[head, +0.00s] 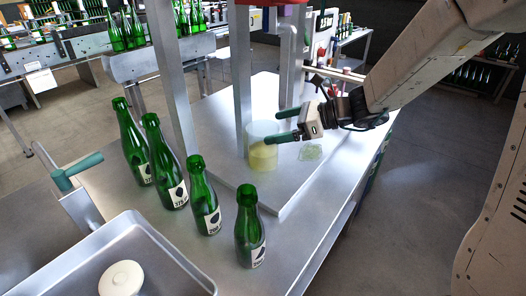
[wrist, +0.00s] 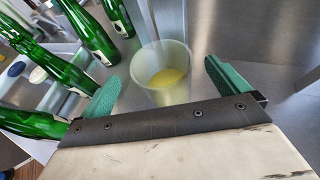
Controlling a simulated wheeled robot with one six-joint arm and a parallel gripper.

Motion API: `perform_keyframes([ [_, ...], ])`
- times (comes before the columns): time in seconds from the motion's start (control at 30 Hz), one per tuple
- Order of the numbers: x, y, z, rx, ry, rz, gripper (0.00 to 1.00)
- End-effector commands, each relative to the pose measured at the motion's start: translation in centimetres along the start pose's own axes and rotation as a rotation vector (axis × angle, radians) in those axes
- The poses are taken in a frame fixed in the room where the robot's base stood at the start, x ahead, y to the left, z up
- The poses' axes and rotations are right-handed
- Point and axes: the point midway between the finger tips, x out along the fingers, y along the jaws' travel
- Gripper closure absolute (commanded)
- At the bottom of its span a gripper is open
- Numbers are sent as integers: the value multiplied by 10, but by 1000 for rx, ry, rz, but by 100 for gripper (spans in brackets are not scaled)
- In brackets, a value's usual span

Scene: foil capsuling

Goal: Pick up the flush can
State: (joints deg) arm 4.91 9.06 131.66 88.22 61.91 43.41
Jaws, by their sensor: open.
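The flush can looks to be the translucent, pale cup (head: 262,146) with yellow liquid in its bottom, standing upright on the raised metal plate beside a post. In the wrist view the cup (wrist: 163,72) lies ahead, between and beyond the green fingertips. My gripper (head: 287,125) is open, with green fingers, close to the cup's right side in the head view. It also shows in the wrist view (wrist: 160,85), with nothing held between its fingers. Whether a finger touches the cup I cannot tell.
Several green bottles (head: 205,207) stand in a row left of the plate. A metal tray (head: 165,262) with a round white lid (head: 121,279) is at the front left. A wet greenish patch (head: 310,152) lies right of the cup. A metal post (head: 241,80) rises behind it.

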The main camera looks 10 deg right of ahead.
Motion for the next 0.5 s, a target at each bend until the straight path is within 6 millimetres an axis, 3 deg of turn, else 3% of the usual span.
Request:
perform_keyframes([
  [0.3,45,0,-3,-3,1,3,0],
  [0.5,53,-1,-2,-3,0,0,0],
])
